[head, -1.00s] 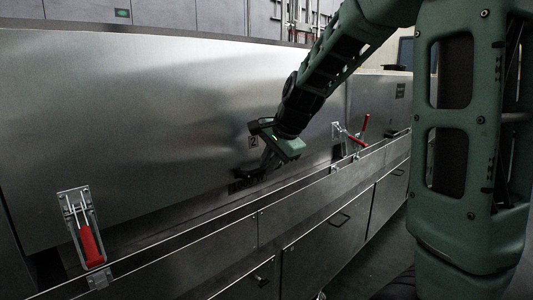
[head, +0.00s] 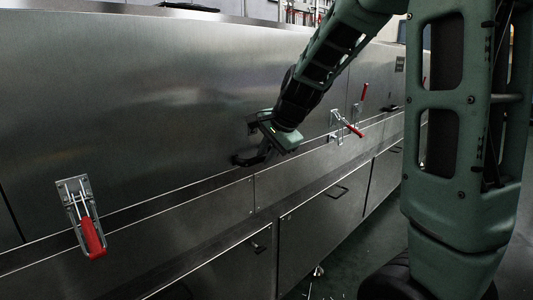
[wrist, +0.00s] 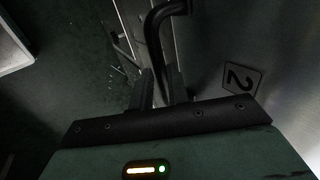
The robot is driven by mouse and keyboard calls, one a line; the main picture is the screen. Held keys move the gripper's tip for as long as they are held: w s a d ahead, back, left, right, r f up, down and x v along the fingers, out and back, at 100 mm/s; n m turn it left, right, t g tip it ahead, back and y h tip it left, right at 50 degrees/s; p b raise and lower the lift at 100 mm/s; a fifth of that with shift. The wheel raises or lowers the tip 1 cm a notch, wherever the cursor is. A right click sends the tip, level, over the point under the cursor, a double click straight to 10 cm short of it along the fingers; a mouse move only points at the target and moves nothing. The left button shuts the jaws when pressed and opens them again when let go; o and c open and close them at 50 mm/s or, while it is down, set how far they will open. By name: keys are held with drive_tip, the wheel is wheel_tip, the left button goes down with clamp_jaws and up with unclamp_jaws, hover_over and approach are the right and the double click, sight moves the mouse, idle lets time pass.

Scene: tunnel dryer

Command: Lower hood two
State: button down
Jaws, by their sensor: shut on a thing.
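Hood two (head: 140,110) is a large brushed-steel panel on the dryer's side. Its lower edge is close above the dryer's lower body; I cannot tell whether it touches. My gripper (head: 262,153) is shut on the hood's black handle (head: 240,160), near the lower edge. In the wrist view the gripper's fingers (wrist: 160,90) close around the curved black handle (wrist: 154,35), beside a "2" label (wrist: 241,78) on the hood. A red-handled latch (head: 92,236) hangs at the hood's left; another (head: 352,129) is to the right of my gripper.
A further red latch handle (head: 364,92) stands upright farther right. Below runs a row of steel lower doors (head: 322,215) with dark pull handles. The dark floor (head: 345,250) in front is open, with small bits scattered on it.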

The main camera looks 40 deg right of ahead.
drive_tip(key=c, duration=1.4)
unclamp_jaws()
drive_tip(key=shift+s+f+g, duration=0.15)
drive_tip(key=shift+s+f, duration=0.25)
drive_tip(key=shift+f, duration=0.2)
drive_tip(key=shift+s+f+g, duration=0.15)
drive_tip(key=shift+s+f, duration=0.2)
drive_tip(key=shift+f, duration=0.2)
drive_tip(key=shift+r, duration=0.15)
drive_tip(key=p+v, duration=0.6)
drive_tip(key=v, duration=1.1)
drive_tip(key=shift+d+r, duration=0.15)
drive_tip(key=shift+r, duration=0.15)
